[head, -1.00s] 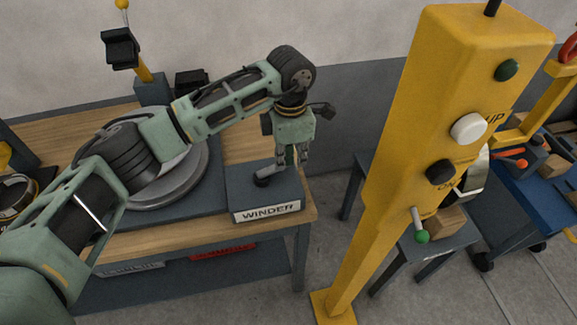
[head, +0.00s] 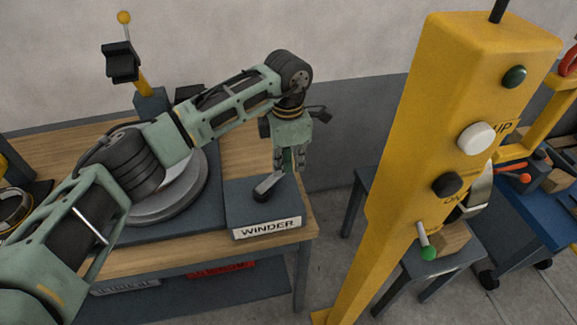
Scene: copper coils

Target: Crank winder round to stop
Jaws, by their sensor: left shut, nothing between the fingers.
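The winder is a dark grey box with a white WINDER label (head: 267,228) at the right end of the wooden bench. A short metal crank arm (head: 269,186) with a dark hub lies on its top and points toward the back right. My left gripper (head: 289,167) hangs fingers down over the crank's far end. Its fingers are shut with nothing seen between them, and they partly hide that end. I cannot tell whether they touch the crank. A round grey turntable (head: 190,190) beside the winder is partly hidden by my left arm. My right gripper is out of view.
A yellow post (head: 440,110) with several buttons and a green-tipped lever stands at the right. Behind it are a small grey table (head: 455,253) and a blue cart (head: 540,215). A stand with a yellow-balled rod (head: 124,18) is at the bench's back.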

